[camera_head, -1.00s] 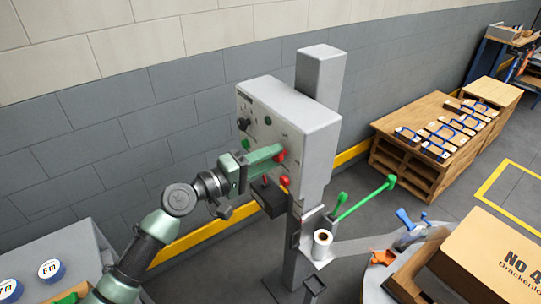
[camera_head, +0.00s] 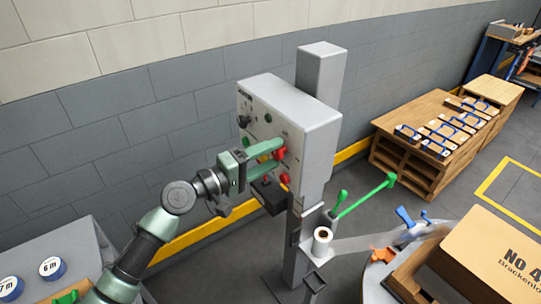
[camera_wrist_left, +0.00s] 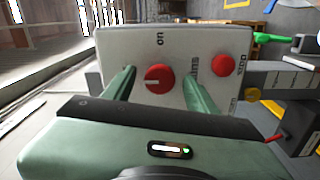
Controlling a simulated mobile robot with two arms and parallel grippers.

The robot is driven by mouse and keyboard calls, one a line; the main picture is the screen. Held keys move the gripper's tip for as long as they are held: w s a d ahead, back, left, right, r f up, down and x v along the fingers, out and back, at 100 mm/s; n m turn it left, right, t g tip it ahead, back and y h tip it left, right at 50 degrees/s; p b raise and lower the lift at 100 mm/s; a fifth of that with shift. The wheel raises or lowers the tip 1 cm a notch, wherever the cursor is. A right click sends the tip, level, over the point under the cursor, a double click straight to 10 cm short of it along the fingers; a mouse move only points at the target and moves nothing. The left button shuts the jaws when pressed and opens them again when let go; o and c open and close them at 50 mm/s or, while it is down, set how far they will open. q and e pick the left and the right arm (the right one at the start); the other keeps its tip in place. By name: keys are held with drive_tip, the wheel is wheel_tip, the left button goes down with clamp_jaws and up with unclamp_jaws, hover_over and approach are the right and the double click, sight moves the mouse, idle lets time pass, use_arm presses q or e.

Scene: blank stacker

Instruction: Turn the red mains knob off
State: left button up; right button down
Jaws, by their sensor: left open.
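The red mains knob (camera_head: 281,154) is on the front of the grey control box. In the left wrist view the round red knob (camera_wrist_left: 160,78) sits between my two green fingers, with clear gaps to both. Its white mark runs sideways, toward the left of the picture. The word "on" stands above it and "mains" to its right. My left gripper (camera_head: 276,155) is open at the box front, its fingers on either side of the knob. In the left wrist view the left gripper (camera_wrist_left: 162,80) shows no contact with the knob. My right gripper is not in view.
A red stop button (camera_wrist_left: 224,65) is close by on the same panel (camera_wrist_left: 110,45); it is also in the head view (camera_head: 285,178). A green-ended lever (camera_head: 365,195) and a white roll (camera_head: 322,238) are lower right. The wall (camera_head: 120,120) is behind.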

use_arm(q)
drive_tip(key=b+v, duration=0.2)
drive_tip(key=v, duration=0.5)
drive_tip(key=shift+s+a+b, duration=0.2)
drive_tip(key=shift+a+b, duration=0.05)
drive_tip(key=shift+b, duration=0.05)
